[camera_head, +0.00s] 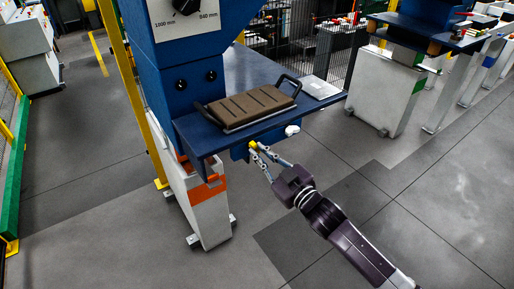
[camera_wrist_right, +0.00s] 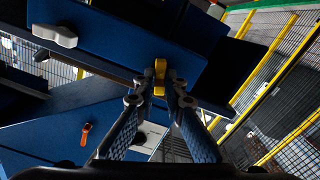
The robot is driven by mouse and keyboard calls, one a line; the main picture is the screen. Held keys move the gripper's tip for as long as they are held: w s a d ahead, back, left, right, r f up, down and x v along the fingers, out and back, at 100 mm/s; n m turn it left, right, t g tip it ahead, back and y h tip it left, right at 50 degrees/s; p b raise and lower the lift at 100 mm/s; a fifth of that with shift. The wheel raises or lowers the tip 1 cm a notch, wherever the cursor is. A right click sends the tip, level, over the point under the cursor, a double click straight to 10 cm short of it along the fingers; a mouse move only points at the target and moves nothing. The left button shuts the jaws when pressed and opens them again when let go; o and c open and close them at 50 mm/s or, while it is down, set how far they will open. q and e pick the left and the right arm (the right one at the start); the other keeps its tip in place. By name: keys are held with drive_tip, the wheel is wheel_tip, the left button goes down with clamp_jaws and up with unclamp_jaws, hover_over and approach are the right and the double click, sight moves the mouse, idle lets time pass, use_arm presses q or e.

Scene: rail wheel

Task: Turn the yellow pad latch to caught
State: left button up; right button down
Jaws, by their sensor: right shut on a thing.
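The yellow pad latch (camera_head: 253,145) is a small yellow piece under the front edge of the blue table, on a blue block. In the right wrist view the yellow latch (camera_wrist_right: 160,76) stands between my fingertips, its long side roughly up and down in the picture. My right gripper (camera_head: 258,148) reaches up to it from the lower right and is shut on it; the fingers (camera_wrist_right: 160,98) lie at both sides of the latch. Whether the latch is caught cannot be told. My left gripper is not in view.
A brown ribbed pad (camera_head: 250,104) with dark handles lies on the blue table (camera_head: 200,136). A white knob (camera_head: 292,130) sits right of the latch and also shows in the wrist view (camera_wrist_right: 55,35). A blue column with a dial (camera_head: 186,5) rises behind. Open floor lies right.

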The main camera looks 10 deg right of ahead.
drive_tip(key=shift+n, duration=0.4)
drive_tip(key=n, duration=0.4)
drive_tip(key=shift+n+p, duration=0.3)
drive_tip(key=shift+n, duration=0.6)
drive_tip(key=n, duration=0.7)
drive_tip(key=c, duration=1.9)
unclamp_jaws()
